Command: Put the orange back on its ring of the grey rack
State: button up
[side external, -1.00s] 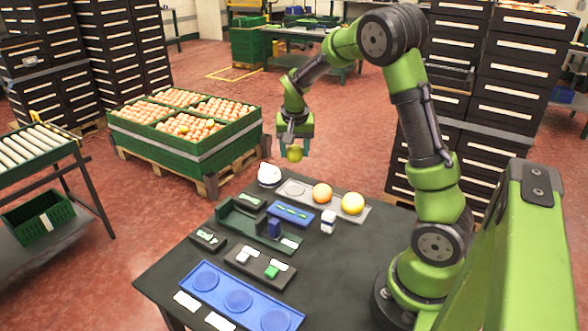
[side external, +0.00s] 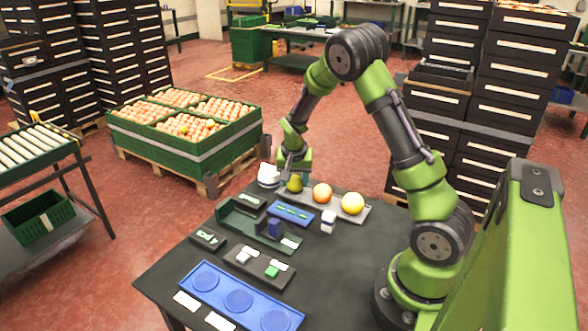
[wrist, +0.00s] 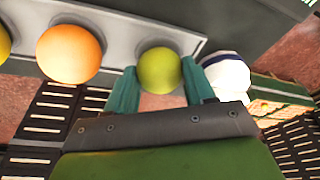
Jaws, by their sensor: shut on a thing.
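My gripper (side external: 295,176) is shut on a yellow-green orange (side external: 295,184), which also shows between the two fingers in the wrist view (wrist: 159,70). It is at the far left end of the grey rack (side external: 333,209), over or at the left ring. I cannot tell whether the fruit touches the rack. An orange-coloured fruit (side external: 322,193) sits in the middle of the rack and a yellow one (side external: 353,203) at its right end.
A white rounded object (side external: 268,174) stands close to the left of my gripper. A blue tray (side external: 290,214), a small white-topped container (side external: 328,222) and a dark green tray (side external: 240,220) lie in front. A blue three-ring rack (side external: 222,293) is empty at the table's front.

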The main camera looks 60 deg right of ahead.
jog(key=o, duration=1.1)
jog(key=shift+f, duration=0.1)
jog(key=shift+o, duration=0.2)
jog(key=v, duration=1.2)
jog(key=s+a+r+n+t+y, duration=0.2)
jog(key=s+a+r+n, duration=0.2)
jog(key=s+a, duration=0.3)
jog(key=s+a+r+n+t+y, duration=0.2)
jog(key=s+a+r, duration=0.5)
jog(key=a, duration=0.7)
jog(key=n+t, duration=0.1)
jog(key=n, duration=0.1)
jog(key=shift+s+n+t+y, duration=0.3)
jog(key=shift+y, duration=0.1)
jog(key=shift+r, duration=0.1)
